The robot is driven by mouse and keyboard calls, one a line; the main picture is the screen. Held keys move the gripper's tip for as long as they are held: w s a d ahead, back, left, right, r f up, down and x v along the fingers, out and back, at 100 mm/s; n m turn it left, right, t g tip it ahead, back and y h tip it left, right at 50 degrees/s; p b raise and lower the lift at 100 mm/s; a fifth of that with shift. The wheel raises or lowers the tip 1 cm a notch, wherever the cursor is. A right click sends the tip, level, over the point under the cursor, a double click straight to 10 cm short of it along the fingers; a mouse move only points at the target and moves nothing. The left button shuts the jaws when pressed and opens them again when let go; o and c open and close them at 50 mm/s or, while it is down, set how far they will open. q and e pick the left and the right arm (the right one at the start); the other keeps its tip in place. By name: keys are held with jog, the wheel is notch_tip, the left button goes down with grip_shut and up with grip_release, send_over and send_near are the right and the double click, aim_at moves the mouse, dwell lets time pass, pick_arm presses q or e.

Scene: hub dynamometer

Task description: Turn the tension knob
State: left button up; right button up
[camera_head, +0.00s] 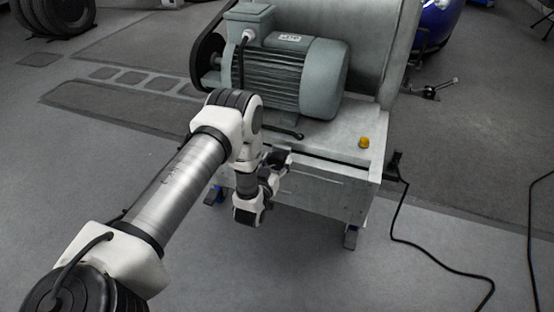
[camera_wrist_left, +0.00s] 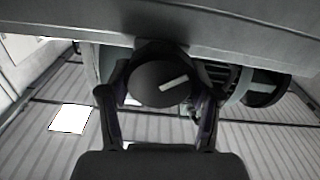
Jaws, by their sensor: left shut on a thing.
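The tension knob (camera_wrist_left: 160,84) is a round dark knob with a pale line mark on its face, in the middle of the left wrist view. The mark slants up to the right. My left gripper (camera_wrist_left: 158,100) has one finger on each side of the knob and is shut on it. In the head view my left gripper (camera_head: 279,163) is at the front of the grey machine base (camera_head: 320,190), below the motor. My right gripper is in neither view.
A grey-green electric motor (camera_head: 290,75) sits on the base, with a drum behind it. A small yellow cap (camera_head: 364,143) is on the base top at the right. A black cable (camera_head: 420,250) runs over the floor at the right. The floor in front is clear.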

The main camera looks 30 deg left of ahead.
pick_arm(q)
jog(key=n, duration=0.4)
jog(key=shift+a+n, duration=0.1)
jog(key=shift+n, duration=0.3)
jog(key=n, duration=0.5)
jog(key=shift+f, duration=0.1)
jog(key=n+b, duration=0.1)
jog(key=n, duration=0.4)
jog(key=shift+a+f+n, duration=0.1)
jog(key=shift+f+n, duration=0.05)
jog(key=shift+n, duration=0.25)
jog(key=n+b, duration=0.1)
jog(key=n, duration=0.4)
jog(key=o, duration=1.1)
jog(key=shift+o, duration=0.2)
